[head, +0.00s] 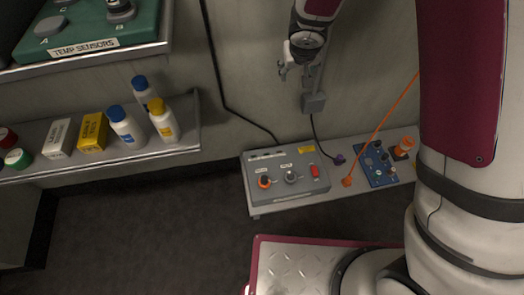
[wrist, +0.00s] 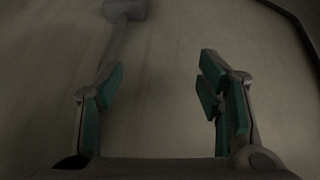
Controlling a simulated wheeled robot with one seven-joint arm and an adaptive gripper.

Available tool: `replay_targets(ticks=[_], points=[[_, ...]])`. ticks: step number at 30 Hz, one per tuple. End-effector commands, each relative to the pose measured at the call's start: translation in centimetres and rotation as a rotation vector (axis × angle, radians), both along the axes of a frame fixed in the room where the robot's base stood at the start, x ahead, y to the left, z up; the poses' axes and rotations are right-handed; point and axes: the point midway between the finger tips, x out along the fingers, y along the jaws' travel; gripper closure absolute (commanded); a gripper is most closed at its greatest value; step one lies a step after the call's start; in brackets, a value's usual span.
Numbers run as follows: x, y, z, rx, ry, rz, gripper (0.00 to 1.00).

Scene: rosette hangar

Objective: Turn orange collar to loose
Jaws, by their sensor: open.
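An orange collar (head: 264,182) sits around a dark knob on the left of a grey control box (head: 286,196) in the head view. A small label above it is too small to read, and its setting cannot be told. My gripper (head: 283,70) is up in front of the wall, well above and apart from the box. In the wrist view my gripper (wrist: 160,78) has its green-padded fingers spread, with nothing between them. The wrist view shows only wall and a grey fixture, not the collar.
The box also bears a grey knob (head: 290,177) and a red switch (head: 315,171). Right of it are a purple plug (head: 339,159), an orange cable (head: 377,128) and a blue panel (head: 377,165). Bottles and boxes stand on the left shelf (head: 188,148). The floor between is clear.

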Motion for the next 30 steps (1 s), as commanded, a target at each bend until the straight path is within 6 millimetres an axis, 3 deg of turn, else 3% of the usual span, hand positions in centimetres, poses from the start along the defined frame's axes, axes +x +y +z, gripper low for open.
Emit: replay_targets(ticks=[1,5,9,15,18,21,30], points=[[-0.2,1.4,-2.7,-0.002,0.030,0.032,0.39],[-1.5,4.6,-9.1,0.010,0.110,0.106,0.39],[-4.4,7.2,-16.3,0.012,0.225,0.180,0.39],[-9.9,8.4,-25.1,-0.015,0.407,0.251,0.39],[-12.1,8.2,-27.9,-0.034,0.475,0.267,0.39],[-13.5,8.0,-29.4,-0.046,0.516,0.274,0.39],[-14.1,7.8,-32.5,-0.051,0.538,0.275,0.39]])
